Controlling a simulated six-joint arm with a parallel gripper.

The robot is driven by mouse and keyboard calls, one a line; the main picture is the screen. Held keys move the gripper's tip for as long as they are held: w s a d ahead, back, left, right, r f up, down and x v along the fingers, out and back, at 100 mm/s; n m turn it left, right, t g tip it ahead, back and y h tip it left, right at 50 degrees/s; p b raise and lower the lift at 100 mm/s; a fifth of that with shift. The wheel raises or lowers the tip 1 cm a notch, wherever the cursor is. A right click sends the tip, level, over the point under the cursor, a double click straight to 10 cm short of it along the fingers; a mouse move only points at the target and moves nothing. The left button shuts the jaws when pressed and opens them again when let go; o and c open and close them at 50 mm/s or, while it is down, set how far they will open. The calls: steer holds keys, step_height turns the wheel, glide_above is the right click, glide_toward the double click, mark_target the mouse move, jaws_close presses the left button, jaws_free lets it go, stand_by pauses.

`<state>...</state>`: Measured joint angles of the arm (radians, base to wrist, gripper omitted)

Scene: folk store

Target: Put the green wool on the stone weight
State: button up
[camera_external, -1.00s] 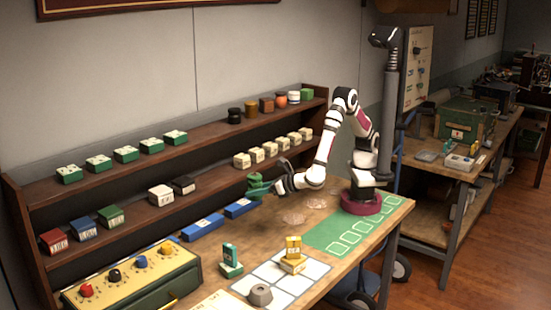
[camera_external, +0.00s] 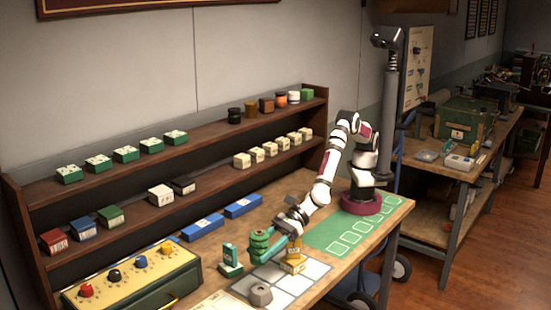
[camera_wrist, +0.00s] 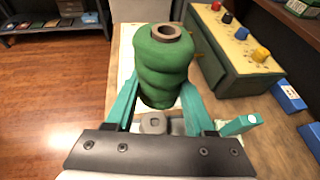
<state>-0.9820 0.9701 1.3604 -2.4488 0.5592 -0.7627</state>
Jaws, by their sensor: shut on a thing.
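The green wool (camera_external: 259,241) is a fat, ridged spool held upright. My gripper (camera_external: 268,247) is shut on it, above the bench and apart from the stone weight. In the wrist view the wool (camera_wrist: 161,70) sits between the teal fingers of my gripper (camera_wrist: 158,100), its hollow core showing on top. The stone weight (camera_external: 259,295) is a grey, faceted block on the white-squared mat, below the wool and nearer the front. In the wrist view the stone weight (camera_wrist: 154,123) shows partly beneath the wool.
A teal upright piece (camera_external: 230,259) stands left of the wool. A yellow block on a cream base (camera_external: 293,264) stands close by on the right. The yellow-topped button box (camera_external: 130,275) is at the left. Blue boxes (camera_external: 202,227) lie along the shelf's foot.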

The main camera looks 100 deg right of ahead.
mark_target(262, 288)
step_height(262, 288, down, 9)
steer(key=shift+f, duration=0.15)
steer(key=shift+f, duration=0.15)
steer(key=o, duration=1.3)
